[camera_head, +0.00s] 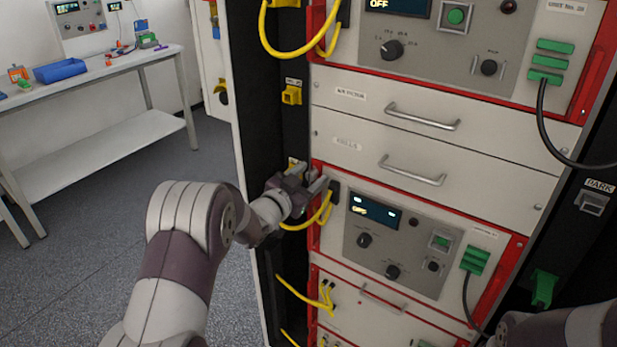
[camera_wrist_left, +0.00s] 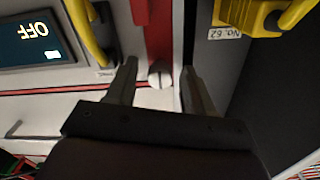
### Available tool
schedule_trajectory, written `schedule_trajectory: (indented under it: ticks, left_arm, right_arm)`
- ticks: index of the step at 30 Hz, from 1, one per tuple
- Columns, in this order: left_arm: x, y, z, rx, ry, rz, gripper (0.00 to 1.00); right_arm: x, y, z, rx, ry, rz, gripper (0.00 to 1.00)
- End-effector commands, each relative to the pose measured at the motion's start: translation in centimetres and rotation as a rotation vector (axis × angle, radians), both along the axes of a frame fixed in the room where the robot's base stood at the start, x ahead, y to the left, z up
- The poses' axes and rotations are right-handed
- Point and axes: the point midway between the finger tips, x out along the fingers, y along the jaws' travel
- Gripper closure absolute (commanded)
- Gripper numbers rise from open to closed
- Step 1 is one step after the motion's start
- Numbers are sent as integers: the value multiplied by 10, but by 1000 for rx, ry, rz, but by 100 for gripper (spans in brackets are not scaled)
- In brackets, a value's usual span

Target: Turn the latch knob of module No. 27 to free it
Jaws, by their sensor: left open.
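A small silver slotted latch knob (camera_wrist_left: 160,75) sits at the red edge strip of a module in the left wrist view. My left gripper (camera_wrist_left: 158,68) is open, with one finger on either side of the knob; I cannot tell whether they touch it. In the head view my left gripper (camera_head: 312,184) is at the upper left corner of the lower module (camera_head: 330,243), whose display reads OFF, and it hides the knob. The module's number is too small to read. My right gripper is not in view; part of its arm shows at bottom right.
Yellow cables (camera_head: 318,216) hang beside the left gripper; one plug (camera_wrist_left: 103,62) is close to a finger. A yellow holder (camera_wrist_left: 250,14) with a number tag is on the dark post. Two drawers with handles (camera_head: 412,170) are above the module. A bench (camera_head: 90,78) stands far left.

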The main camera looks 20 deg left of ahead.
Motion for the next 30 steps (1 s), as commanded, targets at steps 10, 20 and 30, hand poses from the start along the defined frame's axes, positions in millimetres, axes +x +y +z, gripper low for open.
schedule_trajectory:
  ticks: [10, 20, 30]
  left_arm:
    - [0, 0, 0, 0, 1, 0, 100]
    - [-1, 0, 0, -55, 22, 0, 100]
    - [-1, 1, 1, -298, 113, 0, 100]
  right_arm:
    - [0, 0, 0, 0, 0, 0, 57]
    - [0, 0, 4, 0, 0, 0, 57]
    - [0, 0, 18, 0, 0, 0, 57]
